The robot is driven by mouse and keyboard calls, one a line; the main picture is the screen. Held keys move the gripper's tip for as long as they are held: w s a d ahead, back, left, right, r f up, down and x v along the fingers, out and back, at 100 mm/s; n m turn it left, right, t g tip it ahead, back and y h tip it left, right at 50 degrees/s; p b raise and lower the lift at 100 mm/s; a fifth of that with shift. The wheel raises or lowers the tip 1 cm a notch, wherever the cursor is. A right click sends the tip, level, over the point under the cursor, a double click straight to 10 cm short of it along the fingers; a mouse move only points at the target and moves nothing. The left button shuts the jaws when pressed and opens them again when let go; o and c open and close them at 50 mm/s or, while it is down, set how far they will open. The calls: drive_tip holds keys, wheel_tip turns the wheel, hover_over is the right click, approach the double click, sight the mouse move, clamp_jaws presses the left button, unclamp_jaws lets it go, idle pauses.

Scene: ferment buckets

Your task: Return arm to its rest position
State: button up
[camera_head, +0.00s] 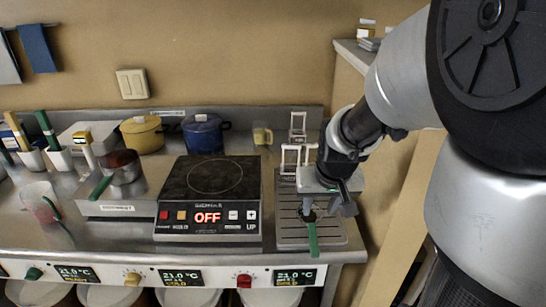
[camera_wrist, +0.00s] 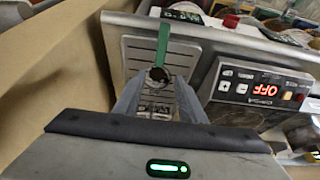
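My gripper (camera_head: 326,207) is at the right end of the counter, above the grey ribbed drain tray (camera_head: 290,235). Its two fingers stand apart in the wrist view (camera_wrist: 158,90), with nothing seen clamped between them. A green-handled utensil with a small dark round head (camera_wrist: 157,74) lies on the tray, seen just beyond and between the fingertips. In the head view its green handle (camera_head: 313,240) points toward the counter's front edge. Whether the fingers touch the utensil cannot be told.
A hotplate (camera_head: 210,190) reading OFF stands left of the tray. White racks (camera_head: 291,160) stand behind my gripper. A dark pan (camera_head: 122,167), a blue pot (camera_head: 205,134), a yellow pot (camera_head: 142,134) and a clear jug (camera_head: 40,200) are further left. A wall edge (camera_head: 375,205) borders the right.

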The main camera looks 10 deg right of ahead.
drive_tip(key=s+a+r+n+p, duration=0.1)
drive_tip(key=s+a+r+p, duration=0.3)
drive_tip(key=s+r, duration=0.3)
drive_tip(key=s+a+r+n+t+p, duration=0.1)
drive_tip(key=s+a+r+p, duration=0.3)
drive_tip(key=r, duration=0.9)
drive_tip(key=s, duration=0.3)
drive_tip(key=shift+s+a+r+y+p, duration=0.25)
drive_tip(key=shift+a+y+p, duration=0.05)
drive_tip(key=shift+y+p, duration=0.1)
